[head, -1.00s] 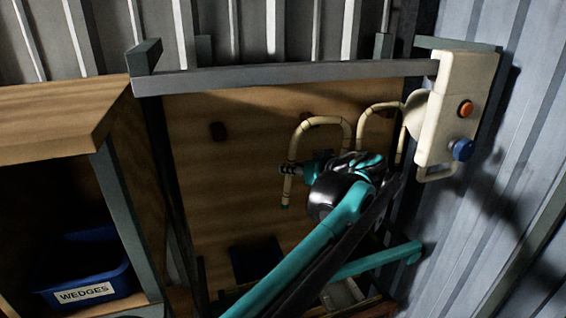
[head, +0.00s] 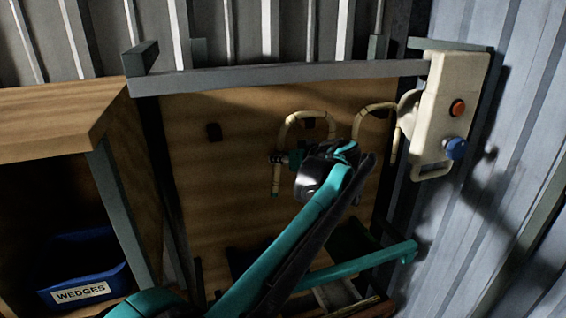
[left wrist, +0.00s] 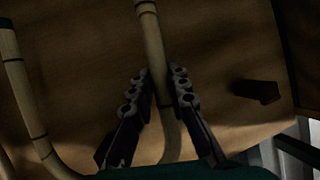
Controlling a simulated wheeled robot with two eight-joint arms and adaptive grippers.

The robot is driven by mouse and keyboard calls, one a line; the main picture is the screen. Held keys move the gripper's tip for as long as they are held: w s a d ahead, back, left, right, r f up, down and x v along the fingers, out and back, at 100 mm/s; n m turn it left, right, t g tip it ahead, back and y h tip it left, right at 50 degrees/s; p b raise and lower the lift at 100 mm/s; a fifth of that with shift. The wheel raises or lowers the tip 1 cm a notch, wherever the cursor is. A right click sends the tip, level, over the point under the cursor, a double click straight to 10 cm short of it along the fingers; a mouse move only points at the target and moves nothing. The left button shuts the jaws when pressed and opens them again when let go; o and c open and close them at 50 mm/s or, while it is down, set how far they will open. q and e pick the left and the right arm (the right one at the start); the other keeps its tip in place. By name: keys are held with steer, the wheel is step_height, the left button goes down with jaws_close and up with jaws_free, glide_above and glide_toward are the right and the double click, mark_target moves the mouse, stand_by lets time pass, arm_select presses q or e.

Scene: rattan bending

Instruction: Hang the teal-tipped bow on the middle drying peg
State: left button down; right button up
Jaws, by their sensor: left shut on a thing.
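In the left wrist view, the fingers (left wrist: 162,92) close on the cane leg (left wrist: 154,45), and the other leg (left wrist: 21,95) is at the left. My right gripper is not in view.
A second cane bow (head: 377,108) hangs at the right, beside a cream box (head: 447,105) with orange and blue knobs. The left peg (head: 214,132) is bare. A grey rail (head: 280,76) crosses above the board. A blue WEDGES bin (head: 80,270) sits in the left shelf.

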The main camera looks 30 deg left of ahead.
arm_select(q)
steer(key=shift+w+a, duration=0.25)
steer(key=shift+a, duration=0.1)
steer(key=shift+w+a+f, duration=0.5)
steer(key=shift+w+a, duration=0.35)
steer(key=shift+a, duration=0.05)
steer(key=c, duration=1.4)
jaws_free()
steer(key=v, duration=1.1)
steer(key=shift+s+d+r, duration=0.2)
steer(key=shift+d+r, duration=0.05)
steer(key=shift+d, duration=0.05)
